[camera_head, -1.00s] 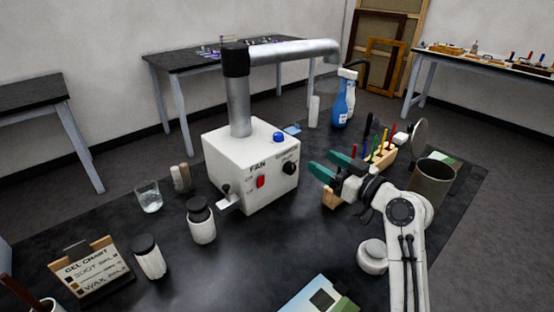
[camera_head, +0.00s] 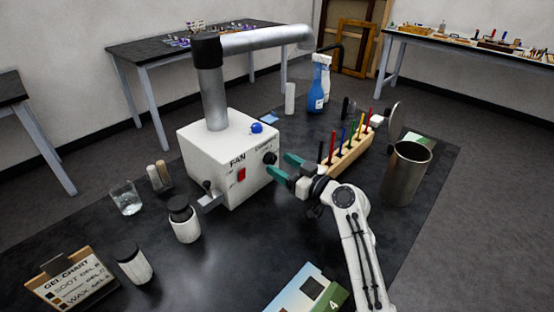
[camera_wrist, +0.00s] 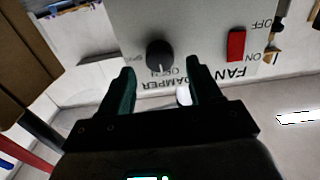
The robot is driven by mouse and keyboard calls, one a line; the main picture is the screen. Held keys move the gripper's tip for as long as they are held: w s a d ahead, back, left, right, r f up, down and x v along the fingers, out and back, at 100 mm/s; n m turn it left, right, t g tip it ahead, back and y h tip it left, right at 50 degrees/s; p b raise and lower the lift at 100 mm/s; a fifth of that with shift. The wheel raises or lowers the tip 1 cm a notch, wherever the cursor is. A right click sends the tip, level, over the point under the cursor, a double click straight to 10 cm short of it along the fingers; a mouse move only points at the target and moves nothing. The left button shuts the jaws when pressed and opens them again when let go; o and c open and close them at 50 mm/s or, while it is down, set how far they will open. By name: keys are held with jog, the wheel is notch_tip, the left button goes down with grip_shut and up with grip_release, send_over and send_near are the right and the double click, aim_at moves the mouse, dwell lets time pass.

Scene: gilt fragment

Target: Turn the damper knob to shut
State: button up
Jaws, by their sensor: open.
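The black damper knob (camera_head: 270,158) is on the front face of the white fan box (camera_head: 222,195), near its right edge. In the wrist view the knob (camera_wrist: 160,54) appears above "OPEN" and "DAMPER" lettering, which is upside down. A pale mark on the knob faces the OPEN word. My gripper (camera_head: 281,165) has green fingers and is open, pointing at the knob. In the wrist view its fingertips (camera_wrist: 160,70) lie on either side of the knob's line, with the knob just beyond them, apparently untouched.
A wooden rack of coloured tools (camera_head: 346,155) and a metal cup (camera_head: 405,175) stand right of my gripper. A dark-capped jar (camera_head: 184,222) stands before the box.

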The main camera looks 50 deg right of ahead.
aim_at(270, 159)
jog(key=shift+w, duration=1.3)
jog(key=shift+c, duration=0.2)
jog(key=c, duration=1)
